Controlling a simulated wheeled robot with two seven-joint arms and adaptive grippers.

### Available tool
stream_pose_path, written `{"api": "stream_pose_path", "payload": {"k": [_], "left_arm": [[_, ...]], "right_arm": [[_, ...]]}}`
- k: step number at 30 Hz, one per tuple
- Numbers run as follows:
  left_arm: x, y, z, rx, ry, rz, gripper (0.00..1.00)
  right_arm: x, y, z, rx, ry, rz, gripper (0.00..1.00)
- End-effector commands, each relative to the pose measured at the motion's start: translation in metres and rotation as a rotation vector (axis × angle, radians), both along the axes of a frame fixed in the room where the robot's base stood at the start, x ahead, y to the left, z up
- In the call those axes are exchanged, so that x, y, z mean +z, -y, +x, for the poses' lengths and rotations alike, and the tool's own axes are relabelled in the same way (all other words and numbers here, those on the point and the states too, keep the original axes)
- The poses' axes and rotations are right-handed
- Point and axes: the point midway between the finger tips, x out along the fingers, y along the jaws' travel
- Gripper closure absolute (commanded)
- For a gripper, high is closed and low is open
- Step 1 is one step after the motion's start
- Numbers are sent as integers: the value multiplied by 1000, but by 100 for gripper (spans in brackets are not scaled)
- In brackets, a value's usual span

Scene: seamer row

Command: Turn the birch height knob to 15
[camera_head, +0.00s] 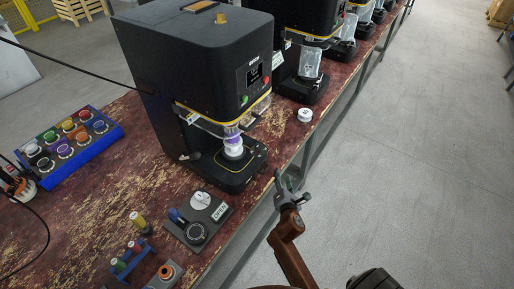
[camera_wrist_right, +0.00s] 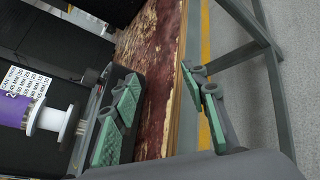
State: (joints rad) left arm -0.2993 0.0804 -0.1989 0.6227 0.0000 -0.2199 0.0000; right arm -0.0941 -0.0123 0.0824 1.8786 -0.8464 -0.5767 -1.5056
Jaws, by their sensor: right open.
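The nearest black seamer (camera_head: 190,75) stands on the worn red bench, with a can with a purple band (camera_head: 232,138) under its head. A yellowish knob (camera_head: 221,17) sits on its top beside a wood-coloured plate (camera_head: 198,6). I cannot tell for sure whether this is the birch height knob, and no scale can be read. My right gripper (camera_head: 287,187) is open and empty beyond the bench's front edge, right of the seamer and apart from it. Its spread fingers show in the right wrist view (camera_wrist_right: 164,95). My left gripper is out of view.
A blue rack of coloured caps (camera_head: 72,147) lies at the left. A plate marked OPEN (camera_head: 198,220) lies in front of the seamer. A white disc (camera_head: 305,115) sits near the bench edge. More seamers (camera_head: 305,30) continue behind. The floor at right is clear.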

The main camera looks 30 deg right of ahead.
Motion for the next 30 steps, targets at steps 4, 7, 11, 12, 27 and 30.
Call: {"api": "stream_pose_path", "payload": {"k": [4,7,11,12,27,30], "left_arm": [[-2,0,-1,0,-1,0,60],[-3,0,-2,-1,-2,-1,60],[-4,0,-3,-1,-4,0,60],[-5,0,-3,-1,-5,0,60],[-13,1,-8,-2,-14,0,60],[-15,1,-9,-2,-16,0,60]], "right_arm": [[26,-10,27,81,-26,-225,60],[40,-19,45,133,-50,-383,60],[57,-34,66,193,-81,-582,60],[62,-38,72,209,-90,-637,60],[72,-31,131,247,-115,-781,60],[72,-26,143,248,-115,-779,60]]}}
